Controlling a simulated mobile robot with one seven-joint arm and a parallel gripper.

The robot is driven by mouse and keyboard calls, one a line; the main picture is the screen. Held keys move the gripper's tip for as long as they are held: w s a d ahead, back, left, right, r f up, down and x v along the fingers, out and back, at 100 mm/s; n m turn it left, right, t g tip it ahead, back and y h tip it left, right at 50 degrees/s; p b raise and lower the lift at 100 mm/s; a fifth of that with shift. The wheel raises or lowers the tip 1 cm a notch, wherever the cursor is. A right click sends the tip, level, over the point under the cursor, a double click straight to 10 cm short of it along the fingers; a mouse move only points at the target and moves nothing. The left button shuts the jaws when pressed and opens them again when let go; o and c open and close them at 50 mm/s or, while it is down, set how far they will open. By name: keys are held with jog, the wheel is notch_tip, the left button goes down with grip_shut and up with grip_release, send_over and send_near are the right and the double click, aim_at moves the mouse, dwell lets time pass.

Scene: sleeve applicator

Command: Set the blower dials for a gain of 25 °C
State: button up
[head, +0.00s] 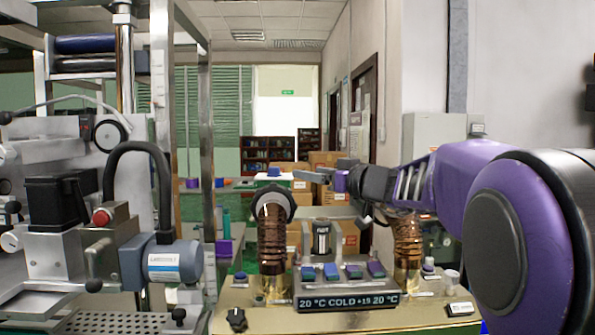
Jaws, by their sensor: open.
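The blower station has a dark display (347,301) that seems to read "20 °C COLD +19 20 °C". Above it is a row of blue and purple controls (330,271); their settings are too small to read. A black pointer knob (237,320) sits at the front left of the tan base. Two ribbed copper-coloured columns stand there, one at left (271,240) and one at right (408,240).
A metal machine (75,215) with a blue-grey motor (174,263) and a curved black hose fills the left side. A small round blue knob (240,277) and a white knob (450,280) sit on the base. Cardboard boxes (325,160) stand behind.

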aim_at(279, 168)
jog(key=w+a+n+g+y+p, duration=0.1)
jog(key=w+a+p, duration=0.2)
jog(key=w, duration=0.1)
jog(key=w+a+n+g+y+p, duration=0.2)
jog(key=w+a+p, duration=0.1)
jog(key=w, duration=0.2)
jog(key=w+a+n+g+y+p, duration=0.1)
jog(key=w+a+g+p, duration=0.1)
jog(key=w+a+p, duration=0.1)
jog(key=shift+w+a+f+n+y+p, duration=0.1)
jog(key=shift+w+n+y+p, duration=0.1)
jog(key=shift+w, duration=0.2)
jog(key=shift+w+a+f+n+y+p, duration=0.1)
jog(key=shift+w+y+p, duration=0.1)
jog(key=shift+w, duration=0.2)
grip_shut()
